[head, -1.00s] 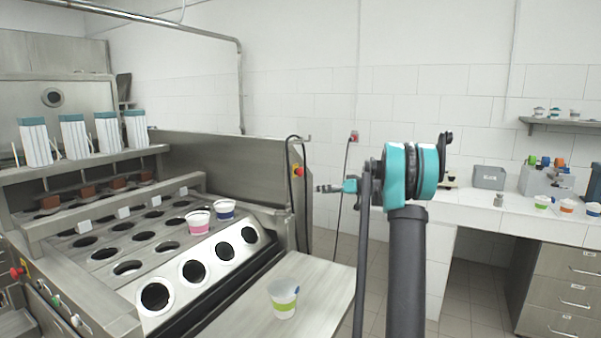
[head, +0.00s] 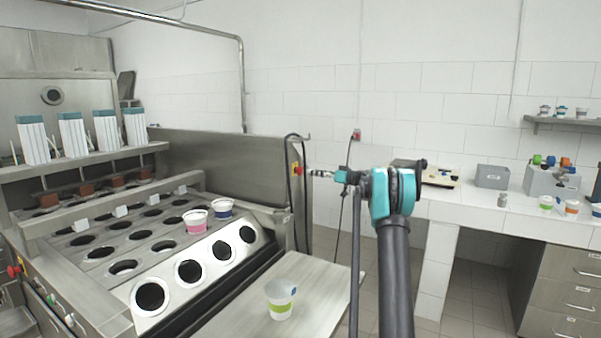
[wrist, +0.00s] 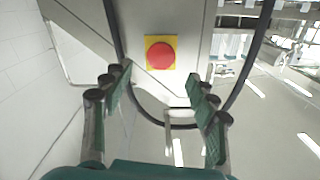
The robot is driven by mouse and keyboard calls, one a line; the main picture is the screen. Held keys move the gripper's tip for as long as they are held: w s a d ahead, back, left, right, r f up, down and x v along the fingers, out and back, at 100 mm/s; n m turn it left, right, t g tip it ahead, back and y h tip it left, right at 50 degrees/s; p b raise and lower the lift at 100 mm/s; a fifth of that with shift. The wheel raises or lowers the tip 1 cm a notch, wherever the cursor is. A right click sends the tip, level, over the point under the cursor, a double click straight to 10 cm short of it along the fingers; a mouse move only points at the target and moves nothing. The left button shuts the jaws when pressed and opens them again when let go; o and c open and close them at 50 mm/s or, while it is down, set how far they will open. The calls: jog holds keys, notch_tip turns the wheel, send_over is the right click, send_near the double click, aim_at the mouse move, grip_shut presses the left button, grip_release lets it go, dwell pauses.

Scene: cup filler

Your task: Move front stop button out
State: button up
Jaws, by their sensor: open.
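A red stop button (wrist: 160,55) on a yellow square plate shows in the wrist view, on a grey metal panel. In the head view the same kind of red button (head: 297,168) sits on the right end of the machine, seen edge-on. My gripper (head: 318,173) is just right of it in the head view, pointing left at it. In the wrist view my gripper (wrist: 158,78) is open, with the button ahead and between the line of its two fingers. Nothing is between the fingers, and I see no contact. Another red button (head: 13,271) is at the machine's left front.
Black cables (head: 305,200) hang beside the button panel and loop around it in the wrist view. The machine's holed plate (head: 150,240) holds two cups. A cup (head: 280,299) stands on the metal shelf in front. A white counter (head: 470,205) is at the right.

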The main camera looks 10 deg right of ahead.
aim_at(302, 170)
jog(key=x, duration=0.8)
jog(key=shift+a, duration=0.1)
jog(key=shift+c, duration=0.6)
